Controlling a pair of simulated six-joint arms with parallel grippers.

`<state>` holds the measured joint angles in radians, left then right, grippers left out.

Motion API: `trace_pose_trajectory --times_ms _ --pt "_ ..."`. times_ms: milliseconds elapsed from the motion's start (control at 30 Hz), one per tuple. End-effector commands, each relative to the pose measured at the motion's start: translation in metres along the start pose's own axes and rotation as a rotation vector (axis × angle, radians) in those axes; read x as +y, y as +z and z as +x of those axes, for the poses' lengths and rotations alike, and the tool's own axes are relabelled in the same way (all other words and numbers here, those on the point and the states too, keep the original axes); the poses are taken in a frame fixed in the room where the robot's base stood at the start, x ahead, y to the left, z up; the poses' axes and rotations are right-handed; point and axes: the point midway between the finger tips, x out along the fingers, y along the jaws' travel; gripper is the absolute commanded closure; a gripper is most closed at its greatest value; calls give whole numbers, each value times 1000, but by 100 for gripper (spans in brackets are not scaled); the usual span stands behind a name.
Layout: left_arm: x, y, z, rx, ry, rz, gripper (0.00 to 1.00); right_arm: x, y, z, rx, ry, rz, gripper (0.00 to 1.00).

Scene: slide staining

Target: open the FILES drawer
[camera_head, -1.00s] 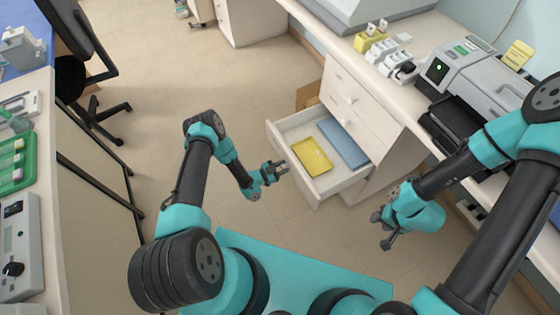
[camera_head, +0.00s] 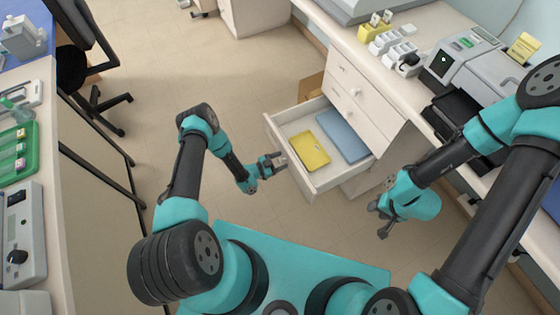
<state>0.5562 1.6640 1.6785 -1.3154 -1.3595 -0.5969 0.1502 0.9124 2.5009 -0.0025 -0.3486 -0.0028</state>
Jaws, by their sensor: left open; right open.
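A white drawer (camera_head: 281,131) is pulled out from the white cabinet (camera_head: 384,118) under the right-hand bench. A yellow folder (camera_head: 310,150) and a blue folder (camera_head: 343,135) lie flat inside it. No label can be read on its front. My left gripper (camera_head: 280,160) is open, just outside the drawer's front panel; I cannot tell whether it touches the panel. My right gripper (camera_head: 377,218) is open and empty, hanging low to the right of the drawer, in front of the cabinet.
Closed drawers with round knobs sit above the open one. The right bench holds a printer (camera_head: 475,65) and white containers (camera_head: 392,45). A black chair (camera_head: 85,65) stands at the left. A green tray (camera_head: 35,150) lies on the left table. The middle floor is clear.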

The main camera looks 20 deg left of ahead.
Motion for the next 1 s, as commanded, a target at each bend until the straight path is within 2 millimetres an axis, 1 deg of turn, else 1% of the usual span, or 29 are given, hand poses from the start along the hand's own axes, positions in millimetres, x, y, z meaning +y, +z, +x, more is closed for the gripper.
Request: trace_pose_trajectory --times_ms 233,367,567,1000 --pt "-1 0 -4 -1 -2 0 41 0 0 0 0 0 0 57" --pt "-1 0 -14 -1 -4 -1 41 0 0 0 0 0 0 57" --pt "-1 1 -44 -2 -5 -2 41 0 0 0 0 0 0 57" --pt "-1 0 -117 -2 -4 -1 41 0 0 0 0 0 0 57"
